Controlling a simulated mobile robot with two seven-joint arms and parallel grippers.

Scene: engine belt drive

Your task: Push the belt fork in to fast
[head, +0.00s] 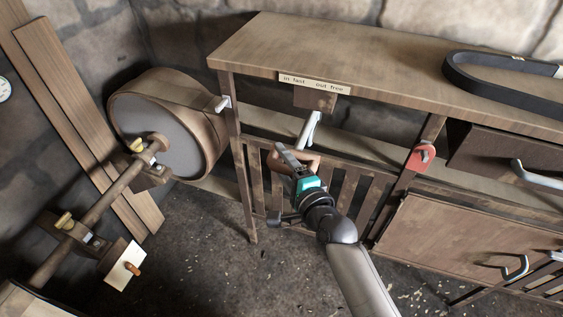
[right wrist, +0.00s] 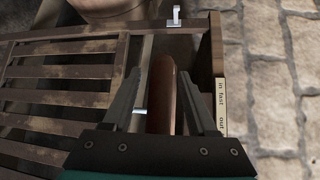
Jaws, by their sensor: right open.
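The label plate (head: 314,84) on the bench front reads "in fast" at its left and "out free" at its right. Below it a pale metal bar (head: 308,130) hangs near a wooden block, and a red-brown wooden handle (head: 313,161) lies under that; I take these for parts of the belt fork. My right gripper (head: 284,152) is open at the handle and partly hides it. In the right wrist view the handle (right wrist: 162,95) lies between the two open fingers, closer to the right one; contact cannot be told. My left gripper is not in view.
A wooden drum pulley (head: 165,125) and its shaft stand at the left. A black belt (head: 470,85) lies on the bench top (head: 370,55). Slats (head: 335,190) run behind my gripper. A red piece (head: 421,157) is on the post at right. Open floor lies below.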

